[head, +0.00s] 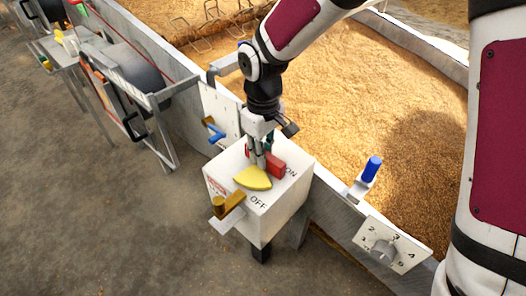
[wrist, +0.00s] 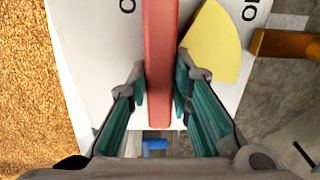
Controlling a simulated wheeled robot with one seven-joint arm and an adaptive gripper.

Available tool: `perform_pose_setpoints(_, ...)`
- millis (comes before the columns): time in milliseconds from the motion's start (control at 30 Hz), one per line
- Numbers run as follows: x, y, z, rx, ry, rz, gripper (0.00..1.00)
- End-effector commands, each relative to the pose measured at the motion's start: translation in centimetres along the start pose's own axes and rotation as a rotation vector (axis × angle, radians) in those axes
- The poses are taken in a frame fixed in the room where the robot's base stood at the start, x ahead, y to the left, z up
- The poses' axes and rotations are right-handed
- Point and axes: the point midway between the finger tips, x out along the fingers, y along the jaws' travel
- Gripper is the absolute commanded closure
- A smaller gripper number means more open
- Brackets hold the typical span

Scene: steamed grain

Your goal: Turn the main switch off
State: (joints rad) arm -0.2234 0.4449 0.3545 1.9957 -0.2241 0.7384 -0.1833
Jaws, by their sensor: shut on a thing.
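The main switch is a white box (head: 262,213) with ON and OFF printed on its top, fixed at the wall of the grain bed. Its red handle (head: 277,164) lies near the ON label, and the yellow plate (head: 253,178) sits beside it near OFF. My gripper (head: 259,160) comes down from above onto the handle. In the wrist view the red handle (wrist: 161,60) runs between my two fingers (wrist: 161,95), which are shut on it. The yellow plate (wrist: 214,42) is just right of the handle there. The fingers hide part of the handle in the head view.
A brass-coloured lever (head: 230,204) sticks out from the front of the box. A blue-handled valve (head: 371,169) and a numbered dial (head: 383,250) are to the right. Another blue handle (head: 214,134) is behind the box. Grain (head: 350,100) fills the bed beyond.

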Motion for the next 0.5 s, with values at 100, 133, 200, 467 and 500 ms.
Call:
perform_pose_setpoints(100,-0.03,-0.08,-0.03,0.029,0.000,0.000,1.00)
perform_pose_setpoints(133,-0.03,-0.11,-0.03,0.041,0.000,0.000,1.00)
perform_pose_setpoints(200,-0.04,-0.13,-0.03,0.076,0.000,0.000,1.00)
perform_pose_setpoints(467,-0.07,-0.37,-0.10,0.275,0.001,0.000,1.00)
perform_pose_setpoints(500,-0.07,-0.37,-0.10,0.314,0.001,0.000,1.00)
